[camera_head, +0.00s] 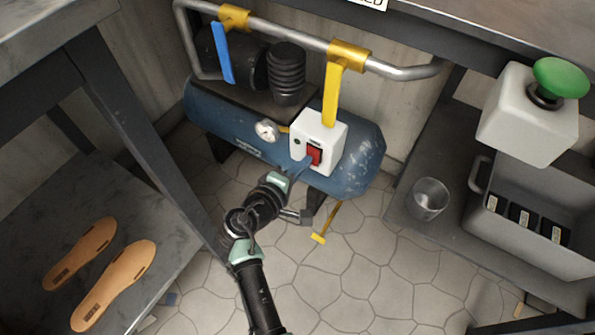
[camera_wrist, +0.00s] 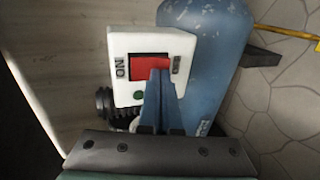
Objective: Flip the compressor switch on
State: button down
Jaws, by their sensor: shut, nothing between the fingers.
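The blue compressor (camera_head: 225,115) stands on the floor under a bench. A white switch box (camera_head: 326,131) with a red rocker switch (camera_head: 314,154) is fixed on its near side. In the wrist view the red switch (camera_wrist: 145,67) sits between a label reading ON at left and a smaller, unclear label at right. My gripper (camera_head: 306,162) is shut and empty. Its blue fingertips (camera_wrist: 160,74) are at the red switch, overlapping its lower right part, nearer the unclear label. I cannot tell whether they touch it or which way the rocker is tilted.
A gauge (camera_head: 267,130) and a bent pipe rail (camera_head: 300,38) with blue and yellow levers (camera_head: 333,95) are close by. A yellow-handled tap (camera_head: 327,222) hangs below. A clear cup (camera_head: 429,198) and grey crate (camera_head: 482,214) are right; insoles (camera_head: 114,285) lie on the left shelf.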

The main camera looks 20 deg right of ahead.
jog(key=shift+w+d+h+b, duration=0.15)
jog(key=shift+h+b, duration=0.15)
jog(key=shift+b, duration=0.45)
jog(key=shift+r, duration=0.1)
